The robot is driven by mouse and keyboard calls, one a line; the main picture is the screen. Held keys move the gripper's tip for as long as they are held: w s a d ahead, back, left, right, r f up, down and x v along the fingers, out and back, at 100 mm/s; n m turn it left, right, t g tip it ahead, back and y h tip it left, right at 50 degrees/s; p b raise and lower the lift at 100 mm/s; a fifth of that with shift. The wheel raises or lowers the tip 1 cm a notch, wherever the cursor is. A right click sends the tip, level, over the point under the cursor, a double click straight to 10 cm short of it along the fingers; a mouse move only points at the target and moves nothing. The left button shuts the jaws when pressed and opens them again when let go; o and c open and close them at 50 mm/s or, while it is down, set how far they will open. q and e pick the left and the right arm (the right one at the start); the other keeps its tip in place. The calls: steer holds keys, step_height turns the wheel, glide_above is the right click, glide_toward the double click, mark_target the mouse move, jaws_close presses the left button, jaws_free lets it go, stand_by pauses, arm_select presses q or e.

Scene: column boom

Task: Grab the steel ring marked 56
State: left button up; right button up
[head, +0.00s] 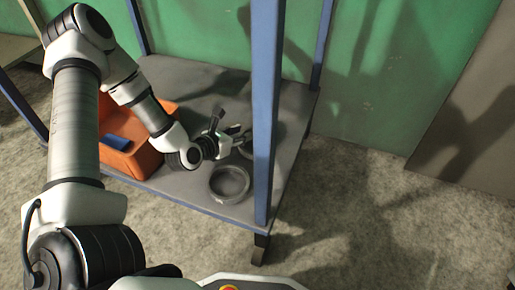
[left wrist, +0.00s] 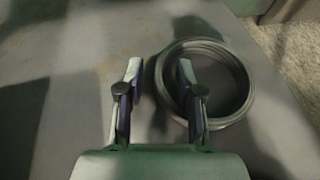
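A round grey steel ring (head: 231,200) lies flat on the grey shelf near its front edge in the head view. My left gripper (head: 243,141) is over the shelf, just behind the front ring. In the left wrist view the left gripper (left wrist: 158,72) is open, with a gap between its fingers. A ring (left wrist: 248,88) lies at the right there, with the right finger overlapping its left rim. No number is legible. My right gripper is out of view.
A blue post (head: 265,110) rises at the shelf's front right corner, close to the left gripper. An orange bin (head: 150,160) with a blue item (head: 115,141) stands on the shelf's left side. The concrete floor (head: 370,210) at the right is clear.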

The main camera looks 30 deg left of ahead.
arm_select(q)
steer(key=shift+w+d+f, duration=0.1)
steer(key=shift+w+f, duration=0.2)
steer(key=shift+w, duration=0.15)
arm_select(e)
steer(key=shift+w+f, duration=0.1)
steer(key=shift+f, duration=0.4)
arm_select(q)
steer(key=shift+r, duration=0.1)
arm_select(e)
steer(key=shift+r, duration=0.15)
arm_select(q)
jaws_close()
steer(key=shift+r, duration=0.1)
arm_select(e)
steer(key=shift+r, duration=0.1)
